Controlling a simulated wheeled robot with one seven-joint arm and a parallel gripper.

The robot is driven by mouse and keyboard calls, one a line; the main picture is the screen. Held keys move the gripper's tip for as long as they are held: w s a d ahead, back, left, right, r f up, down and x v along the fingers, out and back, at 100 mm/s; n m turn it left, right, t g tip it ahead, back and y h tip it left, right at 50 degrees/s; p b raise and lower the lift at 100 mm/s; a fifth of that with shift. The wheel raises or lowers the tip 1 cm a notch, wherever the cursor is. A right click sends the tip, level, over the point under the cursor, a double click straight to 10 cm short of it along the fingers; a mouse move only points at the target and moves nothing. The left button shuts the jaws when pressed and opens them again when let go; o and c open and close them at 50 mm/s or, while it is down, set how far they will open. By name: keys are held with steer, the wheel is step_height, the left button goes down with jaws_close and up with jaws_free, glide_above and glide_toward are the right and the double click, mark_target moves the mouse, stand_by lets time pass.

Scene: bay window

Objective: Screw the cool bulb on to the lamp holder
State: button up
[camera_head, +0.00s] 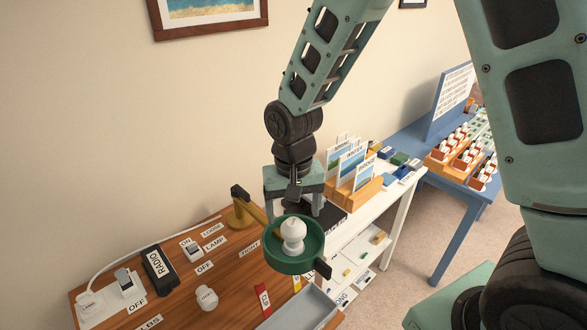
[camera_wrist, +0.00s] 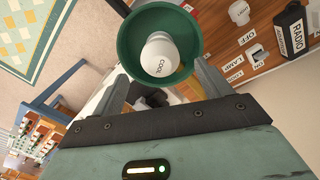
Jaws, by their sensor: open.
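The cool bulb (camera_wrist: 158,56) is white, with the word COOL readable on it in the wrist view. It stands inside the round green lamp shade (camera_head: 321,247), at the shade's middle; the bulb also shows in the head view (camera_head: 293,233). Its base and the lamp holder are hidden, so I cannot tell how firmly it is seated. My gripper (camera_head: 292,211) is open just behind the shade in the head view. In the wrist view its fingers flank the bulb's near side, apart from it, with nothing held.
Another white bulb (camera_head: 207,297) stands on the wooden table (camera_head: 232,285). A black RADIO box (camera_head: 158,269) and switches are at the left. A grey tray (camera_head: 303,308) lies at the front. A wooden card rack (camera_head: 356,197) stands close right of my gripper.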

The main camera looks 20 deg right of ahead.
step_height(320, 180, up, 13)
steer(key=b, duration=0.2)
stand_by(0.8)
